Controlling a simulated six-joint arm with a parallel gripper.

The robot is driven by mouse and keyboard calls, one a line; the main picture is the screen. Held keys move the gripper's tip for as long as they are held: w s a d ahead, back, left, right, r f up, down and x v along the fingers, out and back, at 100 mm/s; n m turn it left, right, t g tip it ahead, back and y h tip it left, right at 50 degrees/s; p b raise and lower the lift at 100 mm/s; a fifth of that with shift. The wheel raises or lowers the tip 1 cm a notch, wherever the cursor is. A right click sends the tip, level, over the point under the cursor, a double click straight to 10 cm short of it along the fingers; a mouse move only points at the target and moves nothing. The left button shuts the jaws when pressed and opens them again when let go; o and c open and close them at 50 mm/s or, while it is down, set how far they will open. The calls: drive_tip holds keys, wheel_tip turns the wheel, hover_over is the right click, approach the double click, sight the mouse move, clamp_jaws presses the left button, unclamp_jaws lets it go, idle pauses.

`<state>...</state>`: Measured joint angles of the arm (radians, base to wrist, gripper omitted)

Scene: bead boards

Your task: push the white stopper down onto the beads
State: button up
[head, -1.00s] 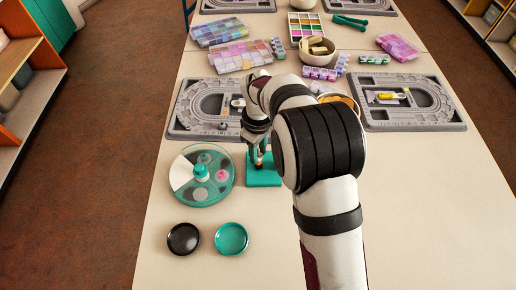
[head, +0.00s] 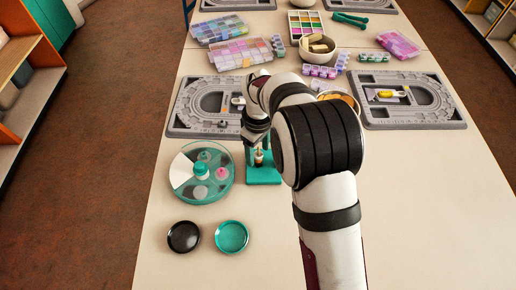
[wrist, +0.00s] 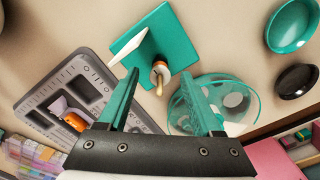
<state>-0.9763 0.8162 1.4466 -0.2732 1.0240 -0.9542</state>
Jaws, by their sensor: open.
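A teal stand (head: 263,174) with a short upright peg sits near the table's middle; it also shows in the wrist view (wrist: 172,45). The peg (wrist: 159,90) has a pale wooden tip and carries a small white piece, apparently the stopper (wrist: 161,66), and reddish-orange beads (wrist: 154,77). Their exact order is too small to tell. My gripper (wrist: 160,76) is open and empty, its two teal fingers apart on either side of the peg's line, with no visible contact. In the head view my wrist hides the fingertips and part of the stand.
A round divided teal tray (head: 183,198) stands just left of the stand. A black dish (head: 183,237) and a teal dish (head: 232,237) lie in front. Grey bead boards (head: 190,128) (head: 440,122) lie behind on both sides. The front right table is clear.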

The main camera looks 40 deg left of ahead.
wheel_tip(320, 180, up, 16)
drive_tip(key=shift+f, duration=0.1)
drive_tip(key=d+r+m, duration=0.3)
drive_tip(key=d+m, duration=0.3)
drive_tip(key=d, duration=0.6)
drive_tip(key=d+r+m, duration=0.2)
drive_tip(key=d+m, duration=0.4)
drive_tip(key=d, duration=0.5)
drive_tip(key=s+d+f+m+y, duration=0.1)
drive_tip(key=s+d+f+m, duration=0.4)
drive_tip(key=s+d+m, duration=0.7)
drive_tip(key=shift+s+d+f+m+y, duration=0.15)
drive_tip(key=shift+s+d+m+y, duration=0.25)
drive_tip(key=shift+s, duration=0.5)
